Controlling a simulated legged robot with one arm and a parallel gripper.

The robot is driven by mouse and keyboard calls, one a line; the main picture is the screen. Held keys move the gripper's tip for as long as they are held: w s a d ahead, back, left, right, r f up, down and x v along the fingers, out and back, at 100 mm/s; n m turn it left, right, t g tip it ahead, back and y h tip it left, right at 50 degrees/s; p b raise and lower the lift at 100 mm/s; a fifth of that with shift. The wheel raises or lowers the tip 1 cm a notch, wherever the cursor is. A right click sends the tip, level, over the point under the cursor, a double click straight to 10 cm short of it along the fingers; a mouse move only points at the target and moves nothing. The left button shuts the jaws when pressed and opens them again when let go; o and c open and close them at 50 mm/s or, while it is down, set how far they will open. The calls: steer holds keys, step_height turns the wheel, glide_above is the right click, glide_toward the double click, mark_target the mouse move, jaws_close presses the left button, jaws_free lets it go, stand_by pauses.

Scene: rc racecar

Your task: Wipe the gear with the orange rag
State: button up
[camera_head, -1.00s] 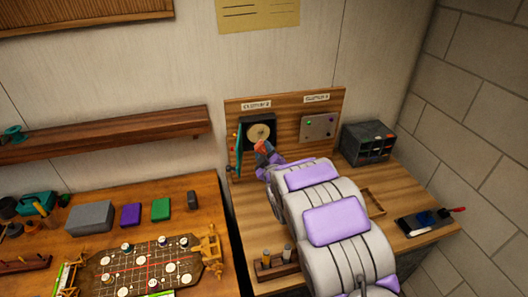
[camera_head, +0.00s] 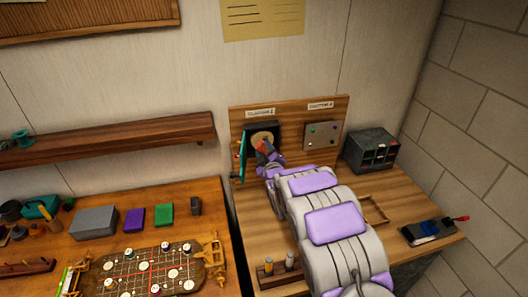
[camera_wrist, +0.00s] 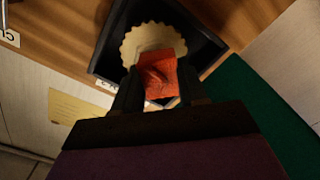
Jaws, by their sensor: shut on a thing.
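The gear (camera_wrist: 148,36) is a pale, toothed disc inside a dark, open square box (camera_head: 278,130) on the wooden back panel. It shows small in the head view (camera_head: 262,137). My gripper (camera_wrist: 158,92) is shut on the orange rag (camera_wrist: 160,74). The rag stands out beyond the fingertips and overlaps the lower part of the gear in the wrist view. I cannot tell whether it touches the gear. In the head view the rag (camera_head: 263,147) is a small red-orange patch in front of the box.
A green door (camera_wrist: 250,110) stands open beside the box. A grey plate with buttons (camera_head: 321,137) is to the right on the panel. A dark organizer (camera_head: 371,150) stands at the bench's back right. A small rack (camera_head: 280,268) is near the bench's front left.

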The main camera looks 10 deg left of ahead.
mark_target(270, 140)
steer(key=shift+x, duration=0.95)
stand_by(0.3)
steer(key=shift+d, duration=0.15)
steer(key=shift+w+d, duration=0.3)
steer(key=shift+d, duration=0.6)
steer(key=shift+w+d, duration=0.25)
steer(key=shift+d, duration=0.65)
steer(key=shift+a+b, duration=0.1)
steer(key=shift+b, duration=0.3)
steer(key=shift+w, duration=0.1)
steer(key=shift+a, duration=0.15)
steer(key=shift+s+a+b, duration=0.25)
steer(key=shift+a+b, duration=0.4)
steer(key=shift+s+a+r+b, duration=0.1)
steer(key=shift+s+a+b, duration=0.15)
steer(key=shift+a, duration=0.25)
steer(key=shift+s+a+r+b, duration=0.15)
steer(key=shift+a+b, duration=0.15)
steer(key=shift+a, duration=0.2)
